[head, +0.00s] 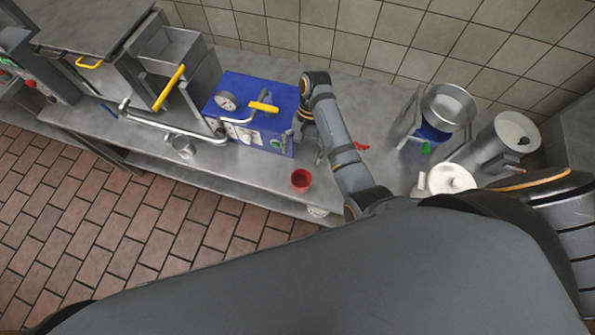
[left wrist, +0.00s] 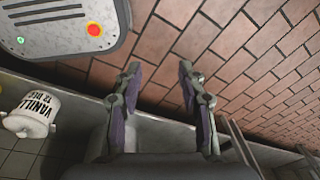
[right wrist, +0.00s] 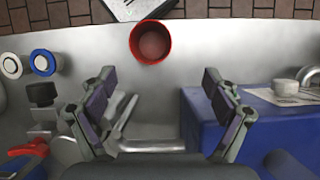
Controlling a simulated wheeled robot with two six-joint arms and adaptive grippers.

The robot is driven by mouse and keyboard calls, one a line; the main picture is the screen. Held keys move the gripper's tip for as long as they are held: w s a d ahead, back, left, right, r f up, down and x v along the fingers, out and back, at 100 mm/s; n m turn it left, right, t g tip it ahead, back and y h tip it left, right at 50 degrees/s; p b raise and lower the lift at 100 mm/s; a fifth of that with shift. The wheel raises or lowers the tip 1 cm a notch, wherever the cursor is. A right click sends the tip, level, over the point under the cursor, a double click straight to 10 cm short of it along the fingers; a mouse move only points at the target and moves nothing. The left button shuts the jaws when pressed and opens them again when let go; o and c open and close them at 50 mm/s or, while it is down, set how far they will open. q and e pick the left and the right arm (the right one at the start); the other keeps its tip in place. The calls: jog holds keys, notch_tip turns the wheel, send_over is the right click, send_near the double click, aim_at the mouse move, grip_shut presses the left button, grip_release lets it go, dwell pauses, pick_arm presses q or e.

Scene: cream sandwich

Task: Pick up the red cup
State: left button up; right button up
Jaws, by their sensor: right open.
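The red cup (head: 301,180) stands upright near the front edge of the steel counter (head: 240,178) in the head view. In the right wrist view the red cup (right wrist: 150,42) is at the top, its open mouth and inside showing. My right gripper (right wrist: 160,95) is open and empty, its two fingers spread apart below the cup in that picture and not touching it. In the head view my right arm partly hides this gripper. My left gripper (left wrist: 159,78) is open and empty in the left wrist view, with brick floor beyond it; it is not in the head view.
A blue machine (head: 258,112) with a gauge and yellow handle stands left of my right arm. A metal pipe (head: 165,127) and small steel cup (head: 182,148) are further left. A red lever (right wrist: 28,150) and blue-ringed round item (right wrist: 43,62) lie left in the right wrist view.

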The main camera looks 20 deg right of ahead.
jog(key=b, duration=0.6)
send_over(301, 185)
jog(key=w, duration=0.1)
jog(key=f, duration=0.6)
jog(key=shift+w+d+f, duration=0.2)
jog(key=b+x, duration=0.2)
jog(key=x, duration=0.1)
jog(key=shift+s+d, duration=0.2)
jog(key=shift+a+f, duration=0.1)
jog(key=shift+f, duration=0.1)
pick_arm(q)
notch_tip(301, 185, down, 8)
jog(key=shift+s, duration=0.45)
pick_arm(e)
jog(key=shift+r, duration=0.1)
pick_arm(q)
jog(key=shift+s+d+f, duration=0.1)
jog(key=shift+s, duration=0.05)
pick_arm(e)
jog(key=c, duration=1.2)
